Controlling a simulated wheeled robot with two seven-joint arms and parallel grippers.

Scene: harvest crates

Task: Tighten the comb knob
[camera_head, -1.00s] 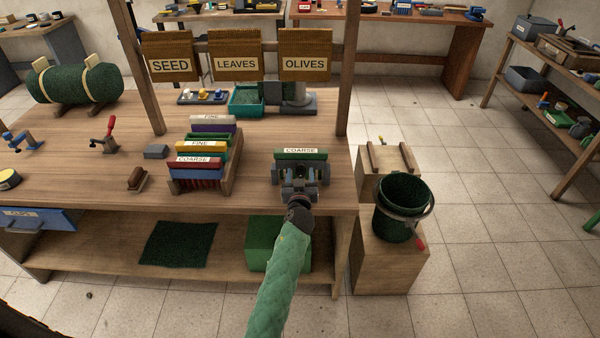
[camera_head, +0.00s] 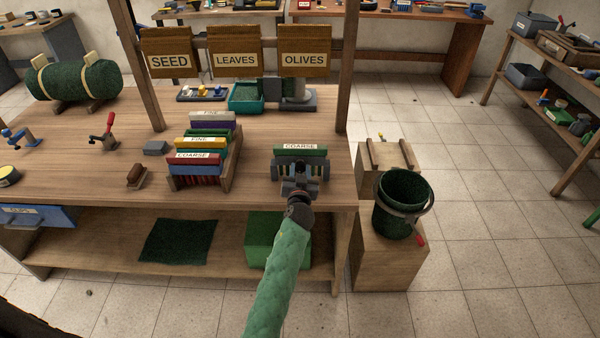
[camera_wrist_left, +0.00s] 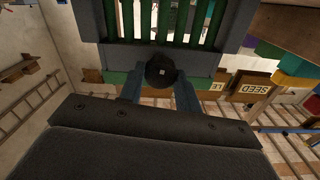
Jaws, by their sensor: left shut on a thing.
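A green comb labelled COARSE (camera_head: 300,151) stands in a grey holder near the front right of the bench. In the left wrist view its green bars (camera_wrist_left: 168,20) run above a grey crosspiece (camera_wrist_left: 125,58). My left gripper (camera_head: 299,172) reaches in from the front under a green sleeve. In the left wrist view its two blue-grey fingers (camera_wrist_left: 160,85) are shut on the knob, one on each side. In the head view the gripper hides the knob. My right gripper is not in view.
A wooden rack (camera_head: 228,175) of combs labelled FINE and COARSE stands to the left. SEED, LEAVES and OLIVES signs (camera_head: 236,51) hang behind. A dark bucket (camera_head: 394,226) sits on a wooden box to the right. Bare bench top lies between rack and comb.

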